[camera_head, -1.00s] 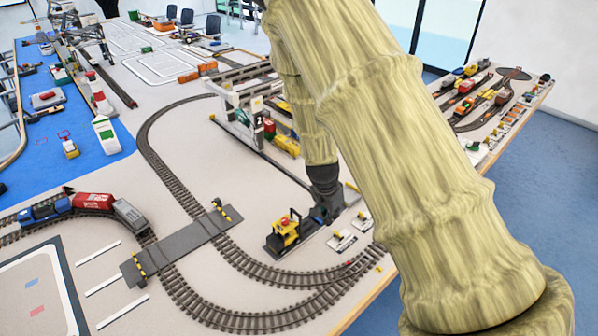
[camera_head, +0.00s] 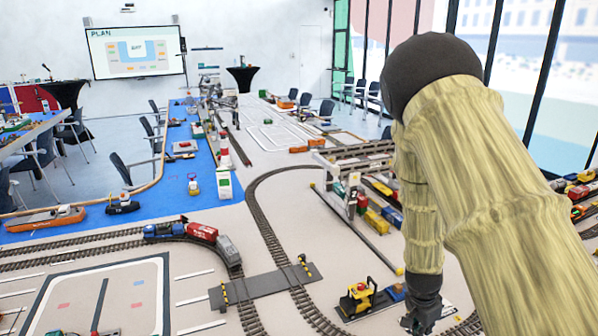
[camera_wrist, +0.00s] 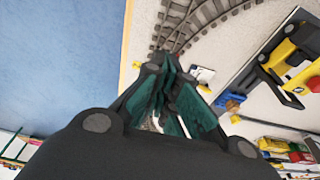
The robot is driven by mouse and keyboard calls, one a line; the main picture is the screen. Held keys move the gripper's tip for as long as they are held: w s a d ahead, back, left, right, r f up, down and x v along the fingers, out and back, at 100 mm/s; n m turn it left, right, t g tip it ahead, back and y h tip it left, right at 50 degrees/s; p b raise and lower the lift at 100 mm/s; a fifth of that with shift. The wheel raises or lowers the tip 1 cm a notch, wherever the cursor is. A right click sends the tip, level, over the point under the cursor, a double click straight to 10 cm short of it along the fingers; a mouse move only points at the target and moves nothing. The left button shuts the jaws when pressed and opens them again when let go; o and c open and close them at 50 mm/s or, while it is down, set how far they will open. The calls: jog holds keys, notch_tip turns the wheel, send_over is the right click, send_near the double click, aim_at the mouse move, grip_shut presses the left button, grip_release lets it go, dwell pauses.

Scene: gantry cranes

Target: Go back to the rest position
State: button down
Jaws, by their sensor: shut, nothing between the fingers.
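My gripper (camera_head: 420,318) hangs low at the right of the head view, just right of a yellow vehicle (camera_head: 357,297) on a dark flat base. Its fingers look shut and empty in the wrist view (camera_wrist: 165,70), where they point over the pale table top near its edge. The yellow vehicle also shows at the right of the wrist view (camera_wrist: 292,52), apart from the fingers. My arm covers the right part of the head view and hides some of the table behind it.
Curved rail track (camera_head: 262,222) runs left of my gripper, with a grey crossing plate (camera_head: 266,285) over it. A gantry crane (camera_head: 350,165) stands behind. A red, blue and grey train (camera_head: 200,232) is on the left track.

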jog(key=s+f, duration=0.1)
jog(key=f, duration=0.1)
jog(key=s+f+n, duration=0.1)
jog(key=s+f, duration=0.1)
jog(key=s+f+n, duration=0.1)
jog(key=f, duration=0.1)
jog(key=shift+s+a+f+b, duration=0.2)
jog(key=shift+s+b, duration=0.15)
jog(key=shift+s, duration=0.05)
jog(key=s+a+f+n+b, duration=0.1)
jog(key=s+a+f+n, duration=0.2)
jog(key=s, duration=0.7)
jog(key=s+a+f+n+y+b, duration=0.1)
jog(key=s+a+f+n, duration=0.2)
jog(key=s+f, duration=0.5)
jog(key=s+a+f+n+g+y+b, duration=0.1)
jog(key=s+a+f+n, duration=0.3)
jog(key=s, duration=0.9)
notch_tip(320, 180, down, 2)
jog(key=shift+s+f+n, duration=0.1)
jog(key=shift+s+n, duration=0.05)
jog(key=shift+n, duration=0.45)
jog(key=shift+a, duration=0.1)
